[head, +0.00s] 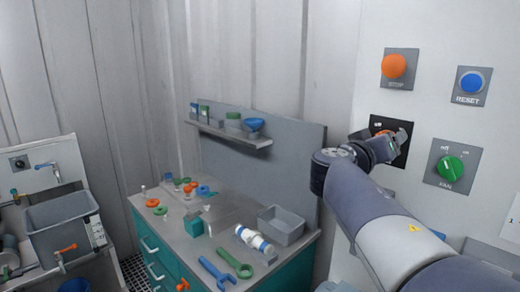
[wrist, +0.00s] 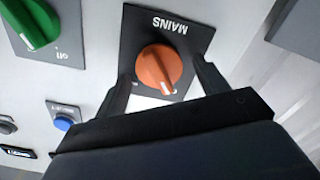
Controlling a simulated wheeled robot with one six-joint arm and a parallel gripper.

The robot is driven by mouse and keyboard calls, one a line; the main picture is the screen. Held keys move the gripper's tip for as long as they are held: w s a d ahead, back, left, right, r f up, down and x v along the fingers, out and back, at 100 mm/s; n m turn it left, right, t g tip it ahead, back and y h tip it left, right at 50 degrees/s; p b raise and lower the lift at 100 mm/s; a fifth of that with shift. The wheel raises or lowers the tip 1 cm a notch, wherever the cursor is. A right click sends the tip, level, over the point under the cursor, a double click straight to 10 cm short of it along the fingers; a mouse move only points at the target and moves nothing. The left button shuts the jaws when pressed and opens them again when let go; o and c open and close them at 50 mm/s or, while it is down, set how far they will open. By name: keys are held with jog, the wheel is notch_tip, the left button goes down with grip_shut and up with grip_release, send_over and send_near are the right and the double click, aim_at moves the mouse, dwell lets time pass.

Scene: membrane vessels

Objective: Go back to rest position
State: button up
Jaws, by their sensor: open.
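My gripper (head: 400,138) is at the wall panel on the right of the head view, in front of the black MAINS plate. In the wrist view my gripper (wrist: 160,88) is open, with one dark finger on each side of the orange MAINS knob (wrist: 158,68). Whether the fingers touch the knob I cannot tell. The knob's white mark is at its lower end in the wrist view. In the head view my gripper hides most of this knob.
An orange button (head: 394,66), a blue RESET button (head: 471,83) and a green FAN knob (head: 451,168) surround my gripper on the panel. A workbench with tools and a grey bin (head: 281,225) stands left, below a shelf (head: 230,134).

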jog(key=m+p, duration=0.1)
jog(key=s+a+m+p, duration=0.1)
jog(key=m+p, duration=0.2)
jog(key=m, duration=0.1)
jog(key=shift+s+a, duration=0.25)
jog(key=shift+s, duration=0.15)
dwell(0.3)
